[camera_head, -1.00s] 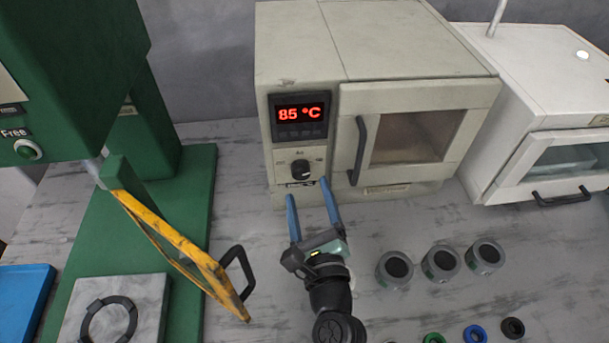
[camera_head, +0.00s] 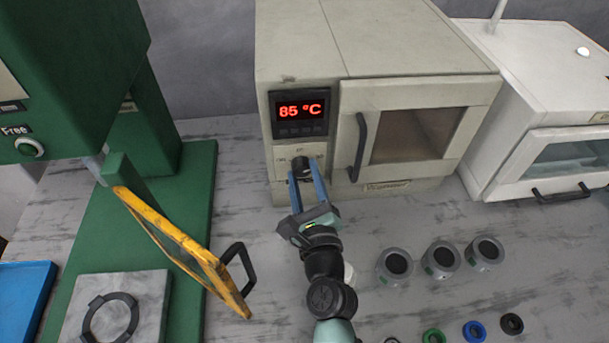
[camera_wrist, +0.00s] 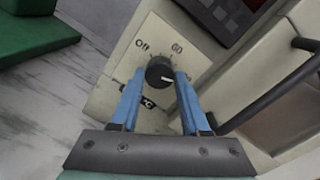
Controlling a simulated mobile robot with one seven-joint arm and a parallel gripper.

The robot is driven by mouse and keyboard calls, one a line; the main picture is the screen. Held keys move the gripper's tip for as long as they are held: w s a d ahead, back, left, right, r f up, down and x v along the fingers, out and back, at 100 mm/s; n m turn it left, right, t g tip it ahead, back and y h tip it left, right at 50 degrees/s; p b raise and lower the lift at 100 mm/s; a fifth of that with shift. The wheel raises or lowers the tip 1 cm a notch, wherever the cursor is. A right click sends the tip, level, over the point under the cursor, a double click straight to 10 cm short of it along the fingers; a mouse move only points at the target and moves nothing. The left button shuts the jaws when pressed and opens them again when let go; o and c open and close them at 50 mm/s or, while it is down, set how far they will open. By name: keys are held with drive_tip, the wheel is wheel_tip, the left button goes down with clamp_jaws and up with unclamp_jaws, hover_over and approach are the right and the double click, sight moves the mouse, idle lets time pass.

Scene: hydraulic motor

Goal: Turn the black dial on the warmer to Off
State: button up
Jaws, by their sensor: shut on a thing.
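The beige warmer (camera_head: 300,60) stands at the back middle, its red display (camera_head: 301,110) reading 85 °C. Its black dial (camera_head: 301,165) is on the panel below the display. In the wrist view the dial (camera_wrist: 159,71) has a white pointer mark toward its lower right, away from the Off label (camera_wrist: 142,47) at its upper left. The 60 label (camera_wrist: 177,47) is at its upper right. My gripper (camera_head: 304,171) has its blue fingers on either side of the dial and is shut on it. The fingers hide part of the panel.
A green press with a yellow-framed guard (camera_head: 184,250) stands at the left, its handle near my arm. The warmer door handle (camera_head: 359,148) is just right of the dial. A white oven (camera_head: 548,120) is beyond.

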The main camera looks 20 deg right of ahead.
clamp_jaws()
